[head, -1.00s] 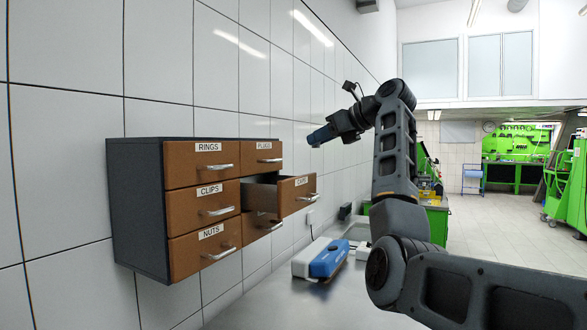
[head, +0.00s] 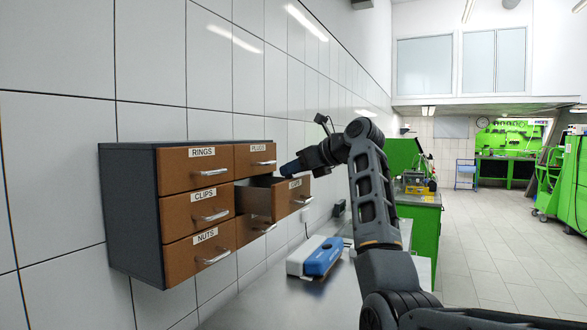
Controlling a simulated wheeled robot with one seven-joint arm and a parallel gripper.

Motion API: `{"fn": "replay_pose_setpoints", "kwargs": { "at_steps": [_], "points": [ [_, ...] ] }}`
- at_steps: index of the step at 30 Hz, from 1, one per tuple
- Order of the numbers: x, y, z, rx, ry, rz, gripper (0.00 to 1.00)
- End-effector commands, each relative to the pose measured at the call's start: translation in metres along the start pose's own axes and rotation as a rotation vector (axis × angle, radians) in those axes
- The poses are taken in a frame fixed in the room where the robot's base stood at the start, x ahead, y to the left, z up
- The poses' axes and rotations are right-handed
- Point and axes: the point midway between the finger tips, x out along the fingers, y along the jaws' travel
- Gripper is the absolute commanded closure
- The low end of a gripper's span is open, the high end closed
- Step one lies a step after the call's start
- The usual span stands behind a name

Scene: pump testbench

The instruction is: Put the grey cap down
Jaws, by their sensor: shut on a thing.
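My gripper (head: 289,169) is at the end of my arm, just above the open middle-right drawer (head: 291,199), pointing left and down toward it. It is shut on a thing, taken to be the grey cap. The cap itself is too small or hidden to make out. The drawer is pulled out from the brown wall cabinet, and its small front label is hard to read. I cannot see the drawer's full inside or whether the gripper touches its rim.
The cabinet (head: 131,217) has shut drawers labelled RINGS, PLUGS, CLIPS and NUTS around the open one. A blue and white device (head: 322,258) lies on the grey bench (head: 270,302) below. The white tiled wall is close behind. Green workshop furniture (head: 425,230) stands further back.

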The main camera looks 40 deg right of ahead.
Motion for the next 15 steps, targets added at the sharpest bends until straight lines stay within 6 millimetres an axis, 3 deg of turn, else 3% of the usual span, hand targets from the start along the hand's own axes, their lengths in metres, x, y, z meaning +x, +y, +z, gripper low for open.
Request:
{"fn": "replay_pose_setpoints", "kwargs": {
  "at_steps": [15],
  "points": [
    [0.005, 0.0, -0.011, 0.001, 0.001, 0.001, 1.0]
  ]
}}
